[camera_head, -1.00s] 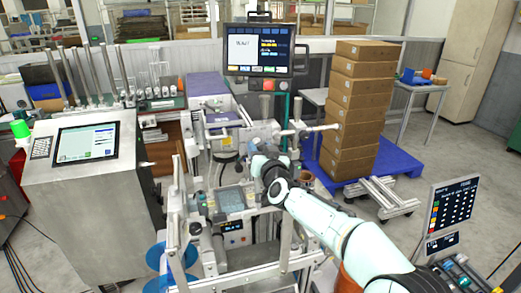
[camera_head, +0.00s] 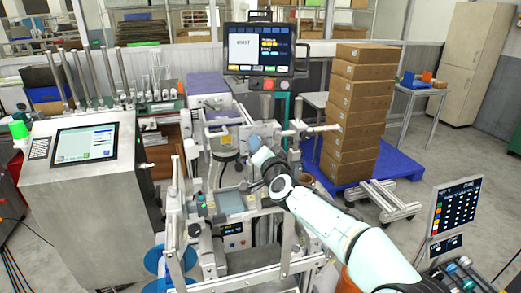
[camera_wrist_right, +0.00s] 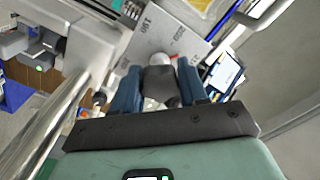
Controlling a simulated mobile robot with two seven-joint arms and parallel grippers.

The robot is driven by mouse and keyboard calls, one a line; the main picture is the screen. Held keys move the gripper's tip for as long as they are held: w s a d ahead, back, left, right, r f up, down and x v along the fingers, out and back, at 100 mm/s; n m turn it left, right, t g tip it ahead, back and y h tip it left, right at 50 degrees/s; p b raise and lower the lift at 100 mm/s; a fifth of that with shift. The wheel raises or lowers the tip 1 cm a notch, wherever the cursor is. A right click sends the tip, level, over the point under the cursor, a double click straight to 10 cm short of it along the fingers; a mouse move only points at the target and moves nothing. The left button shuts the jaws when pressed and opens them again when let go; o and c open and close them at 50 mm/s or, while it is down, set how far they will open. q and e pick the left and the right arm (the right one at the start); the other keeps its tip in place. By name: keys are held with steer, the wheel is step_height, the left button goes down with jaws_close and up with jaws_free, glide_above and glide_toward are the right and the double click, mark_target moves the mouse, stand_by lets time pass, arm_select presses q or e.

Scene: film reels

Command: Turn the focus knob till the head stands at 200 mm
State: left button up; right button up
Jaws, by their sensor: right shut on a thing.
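My right gripper (camera_head: 257,152) is at the machine in the middle of the head view. In the right wrist view its two blue fingers (camera_wrist_right: 159,88) are closed on the sides of a dark grey knob (camera_wrist_right: 159,82). Behind the knob is a pale grey plate (camera_wrist_right: 157,43) with printed figures, one of which looks like 190. In the head view the knob is hidden by the gripper. I cannot tell the head's exact height. My left gripper is not in view.
A monitor (camera_head: 258,50) stands above the machine. A steel console with a touchscreen (camera_head: 85,143) is at left. Stacked brown boxes (camera_head: 355,105) stand on a blue pallet (camera_head: 395,160) at right. Metal rails and posts surround the gripper closely.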

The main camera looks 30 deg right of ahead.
steer(key=shift+w+a+f+m, duration=0.1)
steer(key=shift+f+m, duration=0.2)
steer(key=shift+f, duration=0.3)
steer(key=o, duration=0.9)
steer(key=shift+o, duration=0.8)
steer(key=shift+r, duration=0.2)
steer(key=shift+s+r, duration=0.2)
steer(key=shift+r, duration=0.15)
